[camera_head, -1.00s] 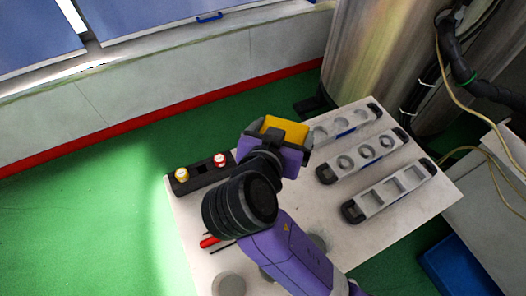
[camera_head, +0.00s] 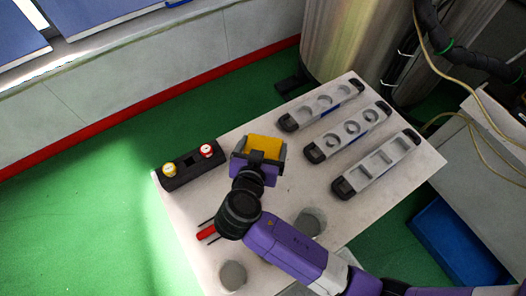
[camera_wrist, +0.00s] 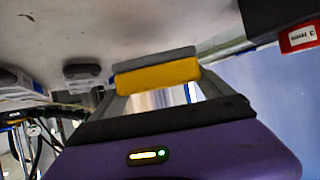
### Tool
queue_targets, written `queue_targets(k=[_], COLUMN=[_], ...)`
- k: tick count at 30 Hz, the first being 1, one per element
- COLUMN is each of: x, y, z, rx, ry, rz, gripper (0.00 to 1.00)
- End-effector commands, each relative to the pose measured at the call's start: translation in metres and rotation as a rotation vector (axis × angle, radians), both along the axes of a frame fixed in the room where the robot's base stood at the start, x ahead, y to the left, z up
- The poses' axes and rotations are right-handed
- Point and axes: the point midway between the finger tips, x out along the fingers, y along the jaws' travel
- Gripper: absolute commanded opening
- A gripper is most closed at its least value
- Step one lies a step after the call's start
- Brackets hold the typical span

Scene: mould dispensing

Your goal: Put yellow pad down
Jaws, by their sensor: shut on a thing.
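The yellow pad (camera_head: 265,146) is between the jaws of my gripper (camera_head: 259,158), which is shut on it. In the head view they are over the left part of the white table (camera_head: 300,190), between the black holder and the moulds. In the wrist view the yellow pad (camera_wrist: 157,74) shows between my gripper's fingers (camera_wrist: 155,72), with a grey strip along its upper edge. The white table surface fills the top of that view. I cannot tell whether the pad touches the table.
Several grey moulds with black ends stand to the right, such as the square-pocket one (camera_head: 376,166). A black holder (camera_head: 190,165) with a yellow-topped and a red-topped piece stands at the left. A red-handled tool (camera_head: 207,233) and grey round pieces (camera_head: 232,275) lie near the front.

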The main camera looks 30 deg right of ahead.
Motion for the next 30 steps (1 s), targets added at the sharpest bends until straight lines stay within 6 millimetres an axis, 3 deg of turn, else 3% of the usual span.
queue_targets(k=[10,22,23,24,30], x=[0.0,0.0,0.0,0.0,0.0], y=[0.001,0.0,0.0,0.0,0.0], z=[-0.037,-0.043,-0.042,-0.042,-0.041], rx=[0.0,0.0,0.0,0.0,0.0], ry=[0.0,0.0,0.0,0.0,0.0], rz=[0.001,0.001,0.001,0.001,0.001], gripper=[0.34,0.34,0.96,1.0,1.0])
